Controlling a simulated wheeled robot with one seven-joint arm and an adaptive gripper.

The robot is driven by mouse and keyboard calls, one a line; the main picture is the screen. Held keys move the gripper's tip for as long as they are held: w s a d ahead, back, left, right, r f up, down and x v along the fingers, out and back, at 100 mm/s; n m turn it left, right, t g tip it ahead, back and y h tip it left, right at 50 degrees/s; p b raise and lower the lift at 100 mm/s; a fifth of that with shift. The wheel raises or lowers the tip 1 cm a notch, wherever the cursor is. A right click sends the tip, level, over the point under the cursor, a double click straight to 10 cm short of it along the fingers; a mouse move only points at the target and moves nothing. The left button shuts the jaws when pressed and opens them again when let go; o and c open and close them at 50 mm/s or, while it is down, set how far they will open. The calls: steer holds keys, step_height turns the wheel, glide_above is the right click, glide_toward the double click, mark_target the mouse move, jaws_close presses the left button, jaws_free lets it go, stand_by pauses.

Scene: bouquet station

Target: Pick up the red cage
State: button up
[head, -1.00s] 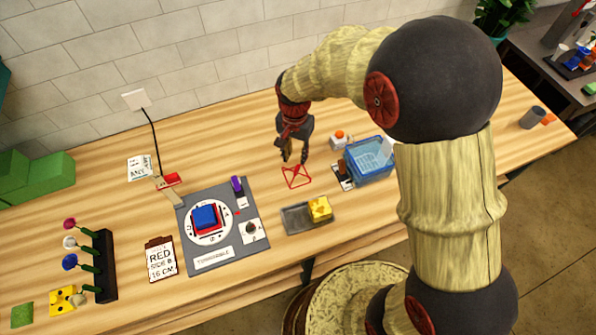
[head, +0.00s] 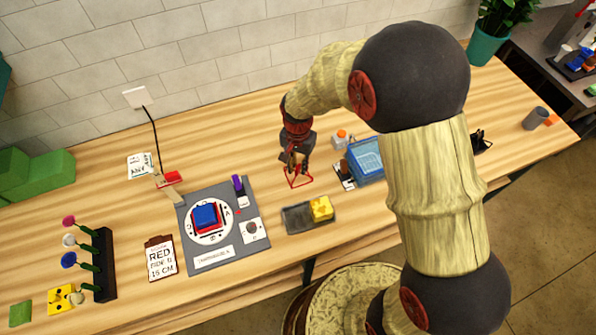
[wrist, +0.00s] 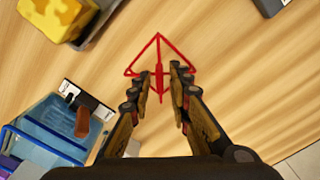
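The red cage (head: 300,183) is a small frame of thin red bars at the middle of the table. In the head view my gripper (head: 294,160) is down at it and hides part of it. In the wrist view the red cage (wrist: 158,42) shows as a triangular outline with a central upright. The two fingertips of my gripper (wrist: 161,72) stand on either side of that upright, with a gap between them. The fingers look open, and I see no clear contact with the bars. Whether the cage rests on the table is hard to tell.
A grey tray (head: 296,219) with a yellow block (head: 321,208) lies in front of the cage. A blue bin (head: 365,160) stands close on the right, an orange-topped item (head: 341,136) behind. A grey turntable board (head: 196,263) lies to the left.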

jaws_close()
steer(key=shift+r, duration=0.1)
